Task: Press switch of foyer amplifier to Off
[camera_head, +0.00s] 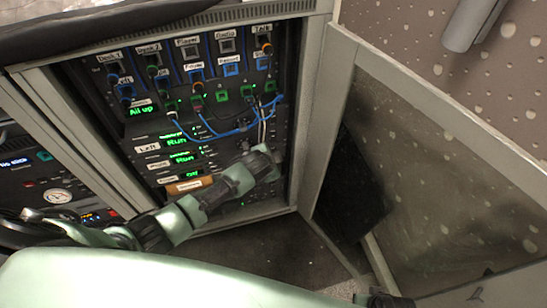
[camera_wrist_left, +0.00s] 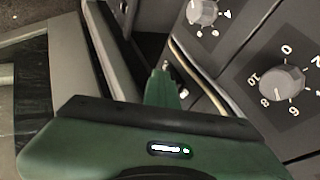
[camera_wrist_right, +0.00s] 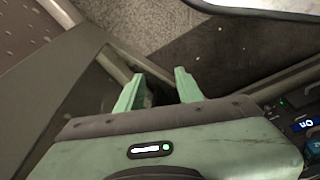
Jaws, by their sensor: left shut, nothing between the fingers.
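The rack (camera_head: 292,120) has a column of amplifier rows in its lower part. Two green displays there read Run, and the lowest display (camera_head: 192,174) appears to read Off. The small label (camera_head: 167,181) beside it looks like Foyer, but is too small to be sure. My left gripper (camera_head: 268,160) is shut and empty in front of the rack's lower right side. The foyer switch itself is not clear. My right gripper (camera_wrist_right: 158,90) is open and empty, away from the rack.
Blue cables (camera_head: 225,133) hang across the rack front. A large grey knob (camera_wrist_left: 283,82) with a numbered dial and a smaller knob (camera_wrist_left: 202,12) are right of the left fingers. The open rack door (camera_head: 440,130) stands at right. A gauge panel (camera_head: 57,196) is at left.

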